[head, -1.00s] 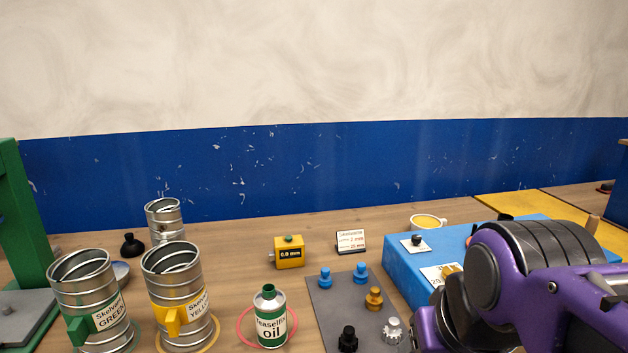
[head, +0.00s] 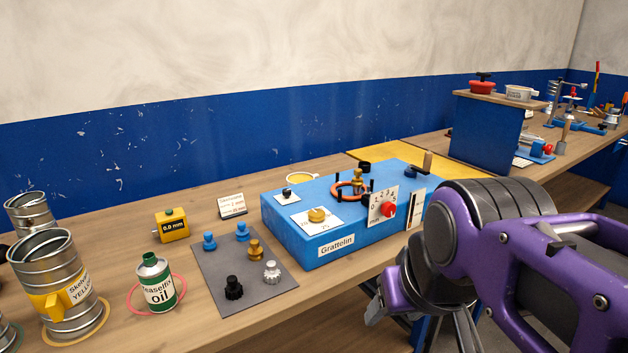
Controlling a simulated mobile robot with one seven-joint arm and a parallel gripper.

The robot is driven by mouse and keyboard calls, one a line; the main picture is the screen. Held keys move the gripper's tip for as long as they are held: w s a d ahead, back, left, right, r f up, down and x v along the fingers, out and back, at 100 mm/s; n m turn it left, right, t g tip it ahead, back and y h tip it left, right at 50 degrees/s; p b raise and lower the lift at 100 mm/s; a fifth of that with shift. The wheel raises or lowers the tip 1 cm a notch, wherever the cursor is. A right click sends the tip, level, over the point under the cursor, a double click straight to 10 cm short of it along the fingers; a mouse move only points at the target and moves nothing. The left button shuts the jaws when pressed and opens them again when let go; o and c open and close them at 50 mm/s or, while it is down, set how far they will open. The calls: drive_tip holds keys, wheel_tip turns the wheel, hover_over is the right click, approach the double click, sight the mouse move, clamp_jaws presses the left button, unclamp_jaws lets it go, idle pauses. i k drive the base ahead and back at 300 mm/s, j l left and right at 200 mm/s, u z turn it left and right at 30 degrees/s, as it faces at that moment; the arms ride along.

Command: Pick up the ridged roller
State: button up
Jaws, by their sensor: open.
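Several small knobbed rollers stand on a dark grey mat (head: 212,287). They are two blue ones (head: 209,241) (head: 242,231), a brass one (head: 255,249), a black one (head: 233,288) and a silver one (head: 272,271). The silver and black ones look ridged or toothed at the rim; I cannot tell for sure which is the ridged roller. My gripper (head: 422,322) is at the lower middle, right of the mat and beyond the bench's front edge, partly hidden by my purple arm. It is open, and I see nothing in it.
A blue Grattelin box (head: 290,243) with a dial stands right of the mat. An oil can (head: 157,284) and a metal duct (head: 45,270) stand left. The bench strip before the mat is clear.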

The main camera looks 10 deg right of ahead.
sight(357, 182)
drive_tip(key=k+l+z, duration=0.15)
drive_tip(key=i+l+u, duration=0.7)
drive_tip(key=l, duration=0.4)
drive_tip(key=i+j, duration=0.05)
